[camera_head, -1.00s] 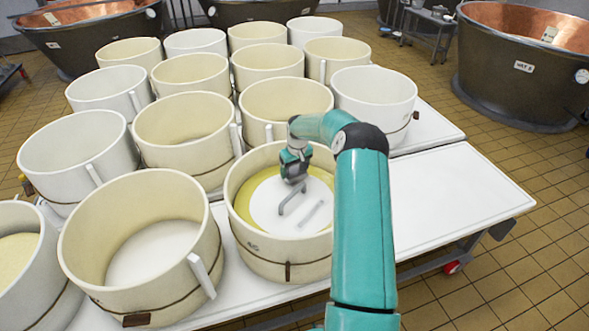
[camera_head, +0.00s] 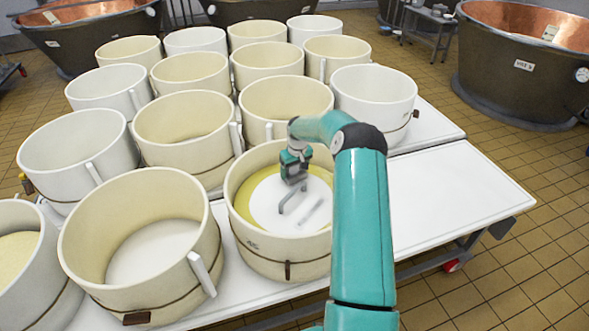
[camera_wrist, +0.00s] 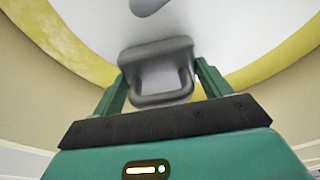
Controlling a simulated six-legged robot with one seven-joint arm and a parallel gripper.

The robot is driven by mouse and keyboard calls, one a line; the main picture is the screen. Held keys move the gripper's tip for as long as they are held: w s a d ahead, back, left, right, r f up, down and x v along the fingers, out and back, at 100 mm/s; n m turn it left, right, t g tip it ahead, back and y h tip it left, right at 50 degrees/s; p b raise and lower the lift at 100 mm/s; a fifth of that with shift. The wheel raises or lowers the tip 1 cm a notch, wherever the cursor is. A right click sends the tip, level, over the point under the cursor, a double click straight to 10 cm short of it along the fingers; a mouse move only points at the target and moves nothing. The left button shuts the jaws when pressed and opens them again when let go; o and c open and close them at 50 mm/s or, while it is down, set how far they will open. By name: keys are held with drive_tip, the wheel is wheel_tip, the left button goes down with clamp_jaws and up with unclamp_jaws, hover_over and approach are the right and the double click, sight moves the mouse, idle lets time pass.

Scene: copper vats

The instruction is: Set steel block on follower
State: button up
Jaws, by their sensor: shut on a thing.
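My gripper (camera_head: 295,184) reaches down inside the cream hoop (camera_head: 283,262) at the front middle. It is shut on the steel block (camera_wrist: 155,51), a grey piece with a looped handle between the green fingers in the wrist view. In the head view the block (camera_head: 291,201) shows as a small grey shape below the gripper. The follower (camera_head: 264,207) is the white disc in the hoop; it also fills the top of the wrist view (camera_wrist: 90,22). I cannot tell whether the block touches it. A pale grey strip shows on the disc, right of the block.
The hoop wall rises all around my gripper. Other hoops (camera_head: 140,285) crowd the white table to the left and behind. The table's right part (camera_head: 450,195) is clear. Copper vats (camera_head: 525,70) stand on the floor at the back.

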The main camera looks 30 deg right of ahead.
drive_tip(key=shift+f, duration=0.2)
idle(0.5)
drive_tip(key=o, duration=1.8)
drive_tip(key=shift+c, duration=0.2)
drive_tip(key=shift+o, duration=1)
drive_tip(key=shift+f, duration=0.2)
wheel_tip(320, 180, up, 14)
drive_tip(key=s, duration=0.2)
drive_tip(key=shift+a, duration=0.1)
